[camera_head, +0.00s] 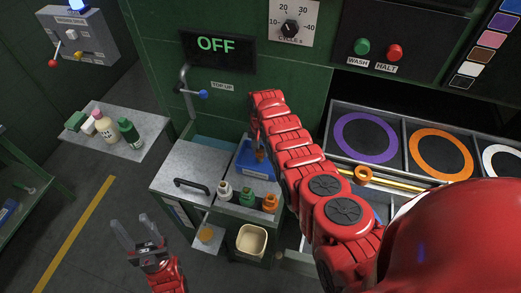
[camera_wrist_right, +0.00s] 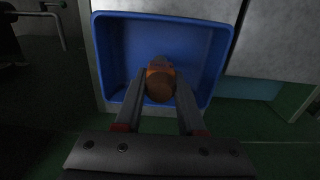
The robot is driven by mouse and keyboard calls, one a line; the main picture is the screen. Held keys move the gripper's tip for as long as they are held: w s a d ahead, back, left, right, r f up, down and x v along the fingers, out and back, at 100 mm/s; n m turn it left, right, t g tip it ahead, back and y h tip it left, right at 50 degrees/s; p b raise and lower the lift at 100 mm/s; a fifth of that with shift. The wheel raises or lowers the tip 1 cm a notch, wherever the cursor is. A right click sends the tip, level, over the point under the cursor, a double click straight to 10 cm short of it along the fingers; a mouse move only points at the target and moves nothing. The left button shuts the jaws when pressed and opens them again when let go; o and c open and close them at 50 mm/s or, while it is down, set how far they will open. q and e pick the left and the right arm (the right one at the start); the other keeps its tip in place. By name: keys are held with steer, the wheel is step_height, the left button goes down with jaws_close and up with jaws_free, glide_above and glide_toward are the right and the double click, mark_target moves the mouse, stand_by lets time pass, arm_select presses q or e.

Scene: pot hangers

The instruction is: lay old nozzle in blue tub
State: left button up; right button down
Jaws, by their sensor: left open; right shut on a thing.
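The blue tub (camera_head: 258,171) stands at the back of the grey counter, under the right arm. In the right wrist view the tub (camera_wrist_right: 120,45) opens in front of the fingers and looks empty inside. My right gripper (camera_wrist_right: 160,88) is shut on a brown-orange nozzle (camera_wrist_right: 160,80), which shows against the tub's inside. In the head view the nozzle (camera_head: 260,155) is at the tub; I cannot tell whether it touches the tub's floor. My left gripper (camera_head: 131,222) is open and empty, low over the floor at left.
A side table (camera_head: 113,150) holds several bottles.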

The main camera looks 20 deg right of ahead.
steer(key=shift+f, duration=0.2)
steer(key=shift+f+b, duration=0.65)
steer(key=c, duration=0.5)
jaws_free()
steer(key=shift+r, duration=0.15)
